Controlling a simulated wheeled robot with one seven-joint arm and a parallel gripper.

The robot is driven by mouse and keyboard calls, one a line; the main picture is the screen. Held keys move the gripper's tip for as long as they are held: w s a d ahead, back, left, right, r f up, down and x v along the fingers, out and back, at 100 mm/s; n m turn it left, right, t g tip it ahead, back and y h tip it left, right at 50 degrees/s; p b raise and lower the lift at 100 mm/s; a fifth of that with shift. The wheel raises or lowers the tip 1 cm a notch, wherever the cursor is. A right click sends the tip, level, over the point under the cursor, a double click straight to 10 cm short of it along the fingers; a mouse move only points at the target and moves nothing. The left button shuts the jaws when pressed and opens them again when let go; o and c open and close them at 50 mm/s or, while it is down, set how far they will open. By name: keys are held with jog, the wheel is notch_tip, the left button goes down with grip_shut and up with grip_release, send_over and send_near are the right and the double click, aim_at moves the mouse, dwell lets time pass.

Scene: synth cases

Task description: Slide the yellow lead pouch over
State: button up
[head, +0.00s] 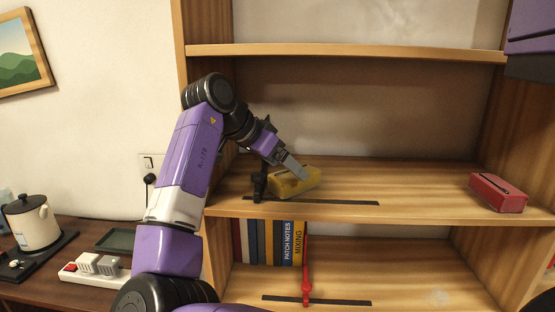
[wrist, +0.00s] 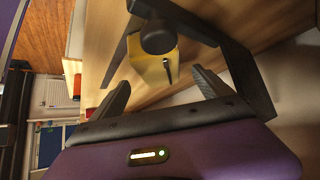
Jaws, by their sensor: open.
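The yellow lead pouch (head: 297,185) lies on the middle shelf towards its left side, behind a black rail strip. My gripper (head: 296,170) reaches down to it from the upper left, and its near finger covers part of the pouch. In the wrist view the pouch (wrist: 150,72) shows beyond and between the spread fingers of my gripper (wrist: 158,86), with a dark zip pull on its face. The jaws are open. I cannot tell whether a finger touches the pouch.
A black upright slider (head: 260,184) stands left of the pouch on the rail (head: 330,202); its arm and knob (wrist: 158,37) cross the wrist view. Books (head: 286,243) stand below.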

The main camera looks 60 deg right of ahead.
jog(key=shift+p+x, duration=0.3)
jog(key=shift+x, duration=2.35)
jog(key=c, duration=1.5)
jog(key=shift+c, duration=0.2)
jog(key=shift+a, duration=0.1)
